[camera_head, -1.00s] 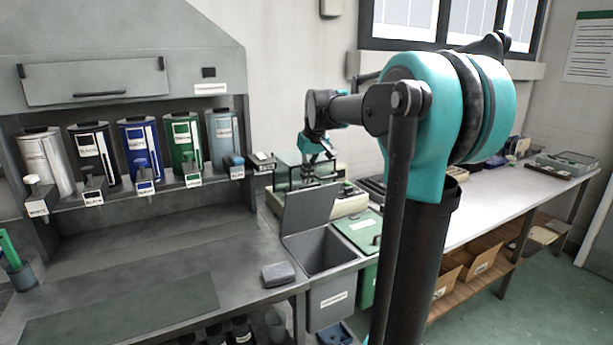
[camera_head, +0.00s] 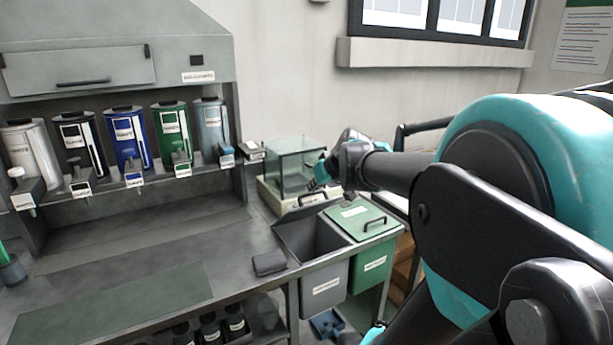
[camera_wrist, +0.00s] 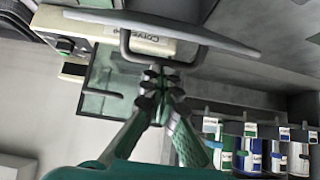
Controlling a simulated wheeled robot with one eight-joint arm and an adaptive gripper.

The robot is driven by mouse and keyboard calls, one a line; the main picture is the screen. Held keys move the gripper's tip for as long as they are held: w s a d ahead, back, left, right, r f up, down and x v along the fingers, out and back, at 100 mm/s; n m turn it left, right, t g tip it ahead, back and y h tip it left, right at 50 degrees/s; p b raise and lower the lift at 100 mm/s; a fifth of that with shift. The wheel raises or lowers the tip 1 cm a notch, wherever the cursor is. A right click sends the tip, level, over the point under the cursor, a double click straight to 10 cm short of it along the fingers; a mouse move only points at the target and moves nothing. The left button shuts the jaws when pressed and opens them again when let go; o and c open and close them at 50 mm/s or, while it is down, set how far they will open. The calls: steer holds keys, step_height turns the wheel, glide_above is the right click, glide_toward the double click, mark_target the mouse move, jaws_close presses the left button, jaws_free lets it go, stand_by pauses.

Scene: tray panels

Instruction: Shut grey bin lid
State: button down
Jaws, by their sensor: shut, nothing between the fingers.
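The grey bin (camera_head: 323,288) is set at the bench's right end, with its mouth visible. Its grey lid (camera_head: 303,212) is raised and tilted over the back of the opening, seen strongly foreshortened. In the wrist view the lid (camera_wrist: 215,37) shows nearly edge-on, with its dark handle (camera_wrist: 126,45) hanging towards my fingers. My gripper (camera_wrist: 160,75) is shut and empty, its fingertips just by the handle and lid; I cannot tell whether they touch. In the head view my gripper (camera_head: 314,185) is behind and above the lid, partly hidden by my wrist.
A green bin (camera_head: 373,263) with a shut lid (camera_head: 350,222) stands directly right of the grey bin. A glass-cased balance (camera_head: 292,170) stands close behind. A dark grey block (camera_head: 269,263) lies on the bench left of the bin. Several dispensers (camera_head: 127,140) line the shelf.

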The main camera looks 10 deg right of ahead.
steer(key=shift+t, duration=0.3)
steer(key=shift+s+d+f, duration=0.5)
steer(key=shift+s+f, duration=1)
steer(key=shift+f, duration=0.75)
steer(key=shift+s+d+f, duration=0.45)
steer(key=shift+s+f, duration=1)
steer(key=shift+f, duration=0.8)
steer(key=shift+s+d+f, duration=0.5)
steer(key=shift+s+f, duration=1)
steer(key=shift+f, duration=0.75)
steer(key=shift+s+r, duration=0.1)
